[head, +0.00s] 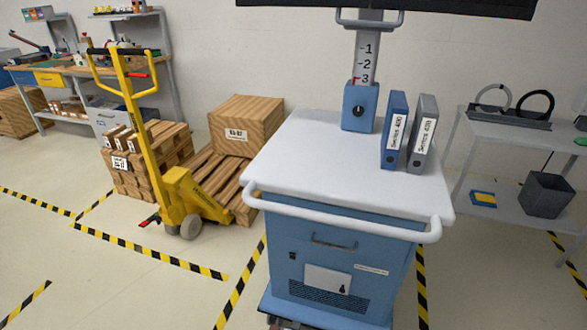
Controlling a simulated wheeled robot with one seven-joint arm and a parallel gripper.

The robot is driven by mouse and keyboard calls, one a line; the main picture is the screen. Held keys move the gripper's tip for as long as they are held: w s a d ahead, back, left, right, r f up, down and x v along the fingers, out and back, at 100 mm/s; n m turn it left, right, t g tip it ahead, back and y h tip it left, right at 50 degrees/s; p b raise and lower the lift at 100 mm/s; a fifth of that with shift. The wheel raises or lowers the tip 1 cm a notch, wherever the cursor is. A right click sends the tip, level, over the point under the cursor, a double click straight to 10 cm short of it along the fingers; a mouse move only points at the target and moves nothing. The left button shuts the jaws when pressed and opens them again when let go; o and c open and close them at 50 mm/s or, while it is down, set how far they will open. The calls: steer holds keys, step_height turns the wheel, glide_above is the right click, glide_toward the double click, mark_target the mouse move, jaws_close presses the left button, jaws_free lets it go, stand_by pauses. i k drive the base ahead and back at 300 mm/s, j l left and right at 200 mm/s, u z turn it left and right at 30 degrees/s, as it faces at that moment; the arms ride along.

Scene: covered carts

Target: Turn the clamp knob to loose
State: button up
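The clamp knob (358,111) is a small dark round knob on the front of a blue clamp block (351,96). The block sits around the foot of a grey column (368,50) marked 1, 2 and 3, with a small red pointer near the 3. The column stands at the back of a blue cart (345,235) with a white top (310,160). The knob is too small to tell which way it is set. My gripper is not in view.
A blue binder (392,130) and a grey binder (423,133) stand right of the clamp block. A white handrail (340,216) runs along the cart's front. A dark screen (420,6) tops the column. A yellow pallet truck (180,195) stands left; floor lies open at front left.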

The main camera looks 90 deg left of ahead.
mark_target(358, 111)
steer(key=u, duration=0.4)
steer(key=k+j+u, duration=0.1)
steer(key=u, duration=0.3)
steer(key=j+u, duration=0.1)
steer(key=u, duration=0.3)
steer(key=j+u, duration=0.1)
steer(key=u, duration=0.3)
steer(key=j+u, duration=0.1)
steer(key=u, duration=0.3)
